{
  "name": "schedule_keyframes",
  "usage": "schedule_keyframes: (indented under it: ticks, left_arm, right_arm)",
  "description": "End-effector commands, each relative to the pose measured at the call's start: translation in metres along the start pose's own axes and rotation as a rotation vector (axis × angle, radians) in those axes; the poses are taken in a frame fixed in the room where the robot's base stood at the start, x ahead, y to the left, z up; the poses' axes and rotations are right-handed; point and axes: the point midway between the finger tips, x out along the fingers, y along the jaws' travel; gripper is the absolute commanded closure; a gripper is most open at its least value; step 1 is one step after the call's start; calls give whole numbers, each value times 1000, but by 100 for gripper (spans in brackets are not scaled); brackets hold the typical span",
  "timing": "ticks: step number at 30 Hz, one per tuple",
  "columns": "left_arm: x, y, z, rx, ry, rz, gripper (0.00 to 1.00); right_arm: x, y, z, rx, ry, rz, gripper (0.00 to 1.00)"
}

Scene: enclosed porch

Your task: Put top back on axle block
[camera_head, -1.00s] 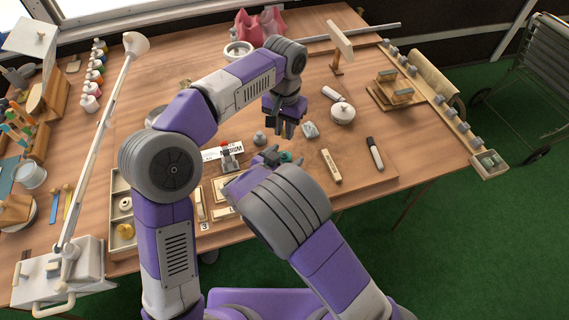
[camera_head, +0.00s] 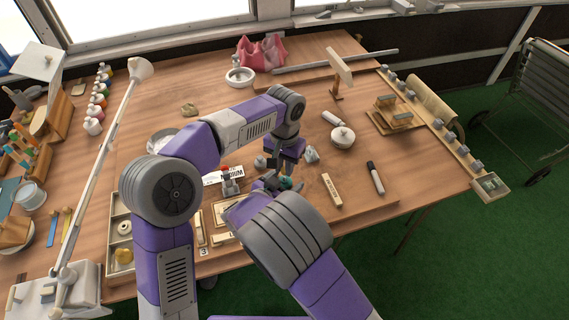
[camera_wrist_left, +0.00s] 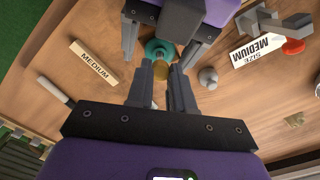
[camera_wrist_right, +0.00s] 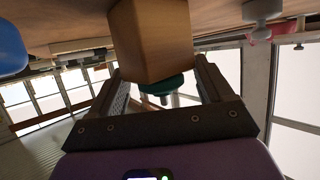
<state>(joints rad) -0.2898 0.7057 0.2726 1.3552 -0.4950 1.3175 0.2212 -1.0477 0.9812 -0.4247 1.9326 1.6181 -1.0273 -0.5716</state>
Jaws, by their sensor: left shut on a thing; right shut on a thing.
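A teal round piece (camera_head: 288,184) with a brass-coloured knob or stem (camera_wrist_left: 160,72) sits where my two grippers meet, above the table. My left gripper (camera_wrist_left: 158,75) comes down from above, with its fingers on either side of the brass part. My right gripper (camera_head: 268,183) reaches in from the near side. In the right wrist view a plain wooden block (camera_wrist_right: 152,40) fills the space between my right fingertips (camera_wrist_right: 158,72), partly covering the teal disc (camera_wrist_right: 165,86). My right arm hides the block in the head view. I cannot tell whether disc and block touch.
A MEDIUM-labelled wooden bar (camera_head: 331,190) and a dark marker (camera_head: 375,177) lie right of my grippers. A SIZE MEDIUM card (camera_head: 222,176) and a grey knobbed piece (camera_wrist_left: 208,78) are close by. A long lamp arm (camera_head: 100,165) stands left.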

Motion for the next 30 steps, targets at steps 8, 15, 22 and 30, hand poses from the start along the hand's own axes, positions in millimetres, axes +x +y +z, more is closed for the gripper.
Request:
schedule_keyframes:
  ticks: [8,15,22,30]
  left_arm:
    - [5,0,0,1,-2,0,100]
    - [18,0,0,2,-2,0,100]
    - [18,0,0,2,-1,1,100]
    - [18,0,0,2,-1,1,100]
  right_arm:
    - [0,0,0,0,1,0,75]
    - [0,0,0,0,1,0,75]
    - [0,0,0,0,1,0,75]
    - [0,0,0,0,1,0,75]
